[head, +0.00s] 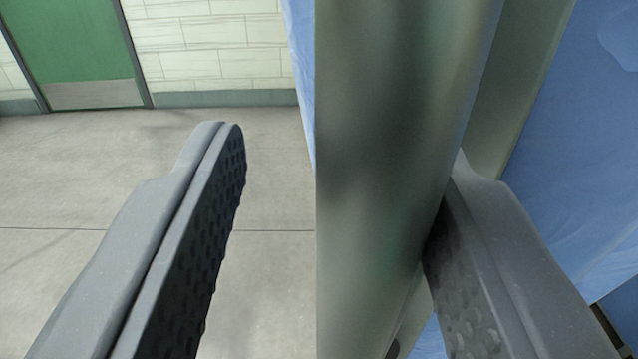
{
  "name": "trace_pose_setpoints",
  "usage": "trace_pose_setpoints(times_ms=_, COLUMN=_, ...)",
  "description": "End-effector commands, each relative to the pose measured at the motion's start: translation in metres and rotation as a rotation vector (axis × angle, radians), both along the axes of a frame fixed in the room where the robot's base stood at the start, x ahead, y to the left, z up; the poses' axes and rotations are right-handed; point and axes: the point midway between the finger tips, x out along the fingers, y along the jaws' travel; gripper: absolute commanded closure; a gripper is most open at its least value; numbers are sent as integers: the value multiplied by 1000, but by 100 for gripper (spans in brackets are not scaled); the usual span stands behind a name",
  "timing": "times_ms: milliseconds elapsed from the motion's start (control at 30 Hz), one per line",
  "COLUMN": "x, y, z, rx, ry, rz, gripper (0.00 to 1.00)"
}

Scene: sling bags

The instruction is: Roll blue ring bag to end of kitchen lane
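Blue fabric, which looks like the blue bag (585,150), hangs at the right, and a narrow strip of it shows left of a metal post. No ring can be made out. My gripper (340,150) is open. The upright, shiny metal post (385,130) stands between its two fingers, and hides much of the blue fabric. A clear gap lies between the left finger and the post. The right finger is partly behind the post's edge in the picture; I cannot tell if they touch.
A second, flatter metal upright (520,90) stands right behind the post. Grey floor (80,190) is clear at the left. At the back are a pale block wall (205,45) and a green door (72,40) with a metal kick plate.

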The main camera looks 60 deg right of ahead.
Motion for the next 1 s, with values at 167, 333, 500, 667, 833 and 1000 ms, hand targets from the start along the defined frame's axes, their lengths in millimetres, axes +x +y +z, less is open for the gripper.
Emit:
trace_pose_setpoints(times_ms=167, x=-6, y=11, z=-2, rx=4, ry=3, rz=0, gripper=61)
trace_pose_setpoints(times_ms=333, x=-14, y=30, z=-1, rx=4, ry=2, rz=3, gripper=61)
trace_pose_setpoints(times_ms=500, x=-25, y=49, z=-1, rx=1, ry=0, rz=2, gripper=61)
trace_pose_setpoints(times_ms=667, x=-36, y=71, z=-1, rx=1, ry=0, rz=3, gripper=61)
trace_pose_setpoints(times_ms=833, x=-48, y=94, z=-1, rx=2, ry=0, rz=4, gripper=61)
trace_pose_setpoints(times_ms=1000, x=-58, y=113, z=-2, rx=0, ry=1, rz=3, gripper=61)
